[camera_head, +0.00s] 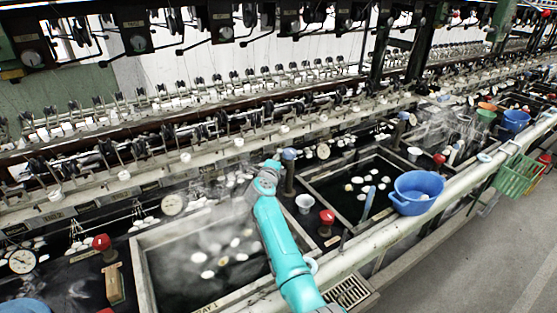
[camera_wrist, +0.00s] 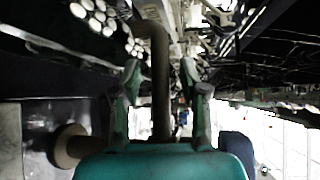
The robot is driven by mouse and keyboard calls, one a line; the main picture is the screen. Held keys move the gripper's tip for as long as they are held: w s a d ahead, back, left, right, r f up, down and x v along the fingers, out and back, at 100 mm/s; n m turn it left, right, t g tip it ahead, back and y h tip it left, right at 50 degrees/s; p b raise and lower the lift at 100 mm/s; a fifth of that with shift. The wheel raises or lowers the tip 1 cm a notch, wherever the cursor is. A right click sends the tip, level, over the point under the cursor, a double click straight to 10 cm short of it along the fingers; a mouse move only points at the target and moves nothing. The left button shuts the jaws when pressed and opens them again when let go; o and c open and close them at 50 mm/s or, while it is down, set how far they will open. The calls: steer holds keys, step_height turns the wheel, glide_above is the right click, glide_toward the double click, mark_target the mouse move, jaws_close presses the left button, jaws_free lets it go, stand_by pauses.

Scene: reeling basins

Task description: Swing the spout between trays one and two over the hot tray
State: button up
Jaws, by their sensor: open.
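The steaming tray (camera_head: 137,262) at the left, its rim marked as a tray with the number 1, holds dark water and several white cocoons. The second tray (camera_head: 335,167), to its right, holds dark water with little steam over it. Between them my teal arm reaches in, and my gripper (camera_head: 272,167) is near the back of the gap. In the wrist view my gripper (camera_wrist: 163,90) is open, with a grey-brown pipe (camera_wrist: 161,95), apparently the spout, between its fingers. The pipe bends at its top. I cannot tell whether the fingers touch it. In the head view my arm hides most of the spout.
A red knob (camera_head: 327,216) and a white cup (camera_head: 304,203) stand just right of my arm. A blue basin (camera_head: 418,190) sits on the second tray's right edge. Another red knob (camera_head: 101,242) is left of the steaming tray. Reeling machinery lines the back.

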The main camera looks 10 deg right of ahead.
steer(key=shift+w+d, duration=0.1)
steer(key=shift+w, duration=0.1)
jaws_close()
